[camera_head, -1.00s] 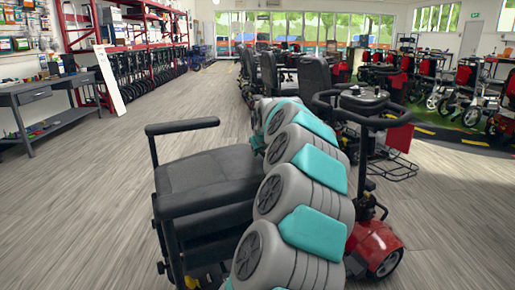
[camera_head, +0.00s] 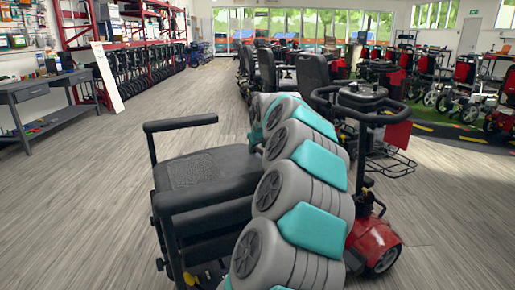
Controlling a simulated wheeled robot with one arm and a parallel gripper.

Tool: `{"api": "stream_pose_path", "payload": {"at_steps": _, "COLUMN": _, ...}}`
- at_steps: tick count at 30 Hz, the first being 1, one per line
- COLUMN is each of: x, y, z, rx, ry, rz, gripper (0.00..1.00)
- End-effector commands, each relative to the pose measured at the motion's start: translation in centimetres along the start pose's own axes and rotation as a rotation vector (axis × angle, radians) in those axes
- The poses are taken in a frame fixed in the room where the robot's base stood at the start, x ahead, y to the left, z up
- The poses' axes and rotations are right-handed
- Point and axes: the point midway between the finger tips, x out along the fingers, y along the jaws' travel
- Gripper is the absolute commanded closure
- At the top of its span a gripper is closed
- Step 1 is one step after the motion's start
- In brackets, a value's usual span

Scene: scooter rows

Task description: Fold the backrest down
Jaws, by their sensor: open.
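The nearest scooter has a black padded seat (camera_head: 205,214) and a red body (camera_head: 376,243), with its handlebar tiller (camera_head: 362,97) at the right. A black padded panel with an embossed mark, seemingly the backrest (camera_head: 200,172), lies about flat above the seat. A black armrest (camera_head: 180,123) stands raised on its post at the left. My grey and teal arm reaches forward along the right side of the seat and hides part of it. The arm's far end is beside the panel's far right edge. My gripper cannot be made out behind the arm links.
A workbench (camera_head: 50,97) and a red shelf rack (camera_head: 150,40) stand at the left. More scooters line up beyond the tiller and along the right. The wooden floor (camera_head: 75,200) left of the seat is clear.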

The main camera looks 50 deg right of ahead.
Motion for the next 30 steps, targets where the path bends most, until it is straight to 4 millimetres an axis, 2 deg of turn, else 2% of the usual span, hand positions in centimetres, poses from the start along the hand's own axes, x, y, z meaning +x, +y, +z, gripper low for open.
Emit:
{"api": "stream_pose_path", "payload": {"at_steps": 15, "x": -6.9, "y": 0.0, "z": -0.1, "rx": 0.000, "ry": 0.004, "rz": 0.001, "gripper": 0.48}}
{"api": "stream_pose_path", "payload": {"at_steps": 30, "x": -7.2, "y": -0.1, "z": 0.0, "rx": -0.001, "ry": 0.000, "rz": 0.000, "gripper": 0.48}}
